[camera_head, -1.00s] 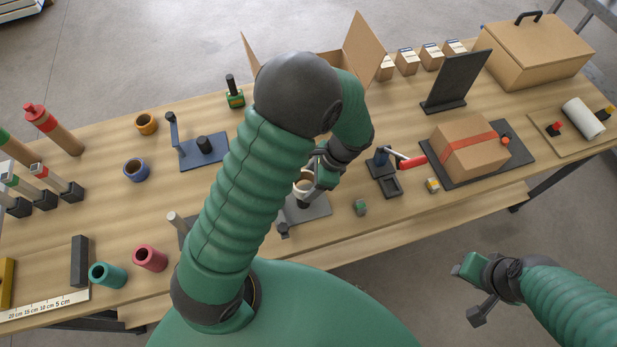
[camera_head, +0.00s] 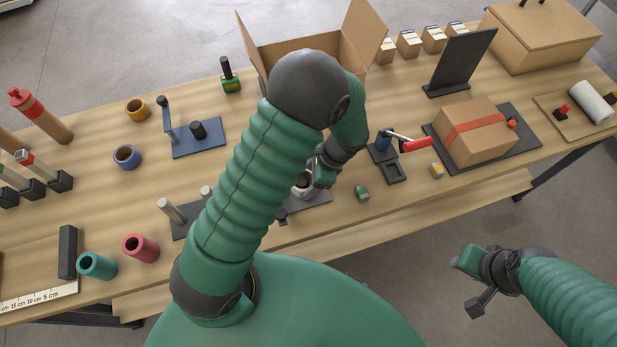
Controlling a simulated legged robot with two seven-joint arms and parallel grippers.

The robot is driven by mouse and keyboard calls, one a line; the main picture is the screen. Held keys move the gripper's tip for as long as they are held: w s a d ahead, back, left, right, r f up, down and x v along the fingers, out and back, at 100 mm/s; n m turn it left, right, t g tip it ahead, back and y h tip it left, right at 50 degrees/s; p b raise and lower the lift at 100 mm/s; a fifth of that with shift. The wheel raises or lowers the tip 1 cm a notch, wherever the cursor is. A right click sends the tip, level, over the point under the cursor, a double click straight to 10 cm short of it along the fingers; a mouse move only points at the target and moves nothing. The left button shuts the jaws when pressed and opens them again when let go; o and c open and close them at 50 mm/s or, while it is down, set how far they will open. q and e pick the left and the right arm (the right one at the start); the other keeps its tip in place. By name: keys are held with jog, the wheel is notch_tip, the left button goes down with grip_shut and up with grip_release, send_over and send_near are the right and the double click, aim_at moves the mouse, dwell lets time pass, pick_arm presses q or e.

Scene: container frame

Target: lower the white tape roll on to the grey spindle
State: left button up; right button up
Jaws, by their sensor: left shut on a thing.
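My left gripper (camera_head: 317,177) is shut on the white tape roll (camera_head: 304,190), its fingers at the roll's right side. The roll appears over or close above a dark grey base plate (camera_head: 318,200), partly behind my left arm. I cannot make out the grey spindle for certain; the roll and arm hide the middle of that plate. I cannot tell whether the roll is around a spindle or above one. My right gripper (camera_head: 472,284) is open and empty, off the table's front edge at lower right.
Two grey pegs stand left of my arm, one at the front (camera_head: 172,211). A taped carton (camera_head: 472,132) stands further right. An open box (camera_head: 345,50) is behind my arm.

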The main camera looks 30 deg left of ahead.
pick_arm(q)
jog(key=shift+a+f, duration=0.35)
jog(key=shift+f, duration=0.1)
jog(key=o, duration=1.4)
jog(key=shift+d, duration=0.2)
jog(key=shift+o, duration=0.2)
jog(key=v, duration=1.6)
jog(key=shift+w+r+b, duration=0.2)
jog(key=shift+r+b, duration=0.15)
jog(key=shift+r, duration=0.05)
jog(key=shift+d, duration=0.1)
